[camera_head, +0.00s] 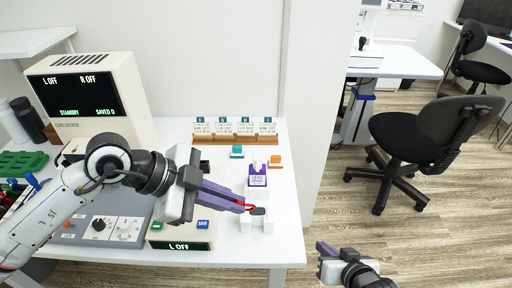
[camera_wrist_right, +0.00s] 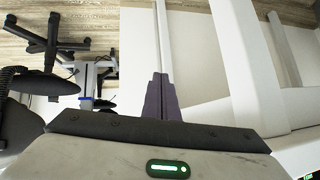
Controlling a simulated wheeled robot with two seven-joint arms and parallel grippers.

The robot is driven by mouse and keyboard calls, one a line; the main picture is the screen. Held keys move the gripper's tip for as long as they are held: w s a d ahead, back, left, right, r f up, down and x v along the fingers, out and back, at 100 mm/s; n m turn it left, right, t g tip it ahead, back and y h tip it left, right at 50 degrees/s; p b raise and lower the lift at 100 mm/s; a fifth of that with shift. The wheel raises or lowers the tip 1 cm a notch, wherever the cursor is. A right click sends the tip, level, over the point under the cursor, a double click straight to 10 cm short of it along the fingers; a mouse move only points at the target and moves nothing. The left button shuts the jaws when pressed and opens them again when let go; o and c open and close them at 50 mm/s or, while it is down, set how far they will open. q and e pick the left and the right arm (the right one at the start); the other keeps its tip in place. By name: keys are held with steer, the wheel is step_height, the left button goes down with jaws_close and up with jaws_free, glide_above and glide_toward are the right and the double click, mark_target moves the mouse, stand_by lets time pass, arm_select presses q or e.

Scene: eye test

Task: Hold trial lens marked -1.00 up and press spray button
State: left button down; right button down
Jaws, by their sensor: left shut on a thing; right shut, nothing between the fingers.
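My left gripper (camera_head: 242,206) is shut on a small red-edged piece (camera_head: 249,207), which looks like the trial lens; its marking cannot be read. The piece is at a white stand (camera_head: 256,225) with a dark oval top (camera_head: 258,211); I cannot tell whether they touch. My right gripper (camera_head: 325,248) is shut and empty, low in front of the table's right side and away from the bottle. Its purple fingers also show together in the right wrist view (camera_wrist_right: 161,97).
A wooden rack (camera_head: 235,139) with several cards stands at the back. The lens viewer (camera_head: 90,95) and a control panel (camera_head: 105,229) fill the left. An office chair (camera_head: 425,133) stands on the floor at right.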

steer(key=w+d+r+m, duration=0.1)
steer(key=w+r+m, duration=0.1)
steer(key=w+r, duration=0.9)
steer(key=w+a+r, duration=0.1)
steer(key=a+r, duration=0.1)
steer(key=a, duration=0.1)
steer(key=w+a+r+g+y, duration=0.1)
steer(key=w+a+r, duration=0.1)
steer(key=a+r, duration=0.1)
steer(key=w+a+r+y, duration=0.1)
steer(key=w+a+r, duration=0.1)
steer(key=a, duration=0.3)
steer(key=shift+w+a+r+n, duration=0.1)
steer(key=shift+w+r+n, duration=0.15)
steer(key=shift+r, duration=0.25)
steer(key=s+a+r+n+g, duration=0.2)
steer(key=a+r+g, duration=0.1)
steer(key=a+r, duration=0.55)
steer(key=s+r+g+h, duration=0.2)
steer(key=s+r+h, duration=0.2)
steer(key=r, duration=0.9)
steer(key=shift+s+d+g, duration=0.3)
steer(key=shift+s+d, duration=0.15)
steer(key=shift+s, duration=0.75)
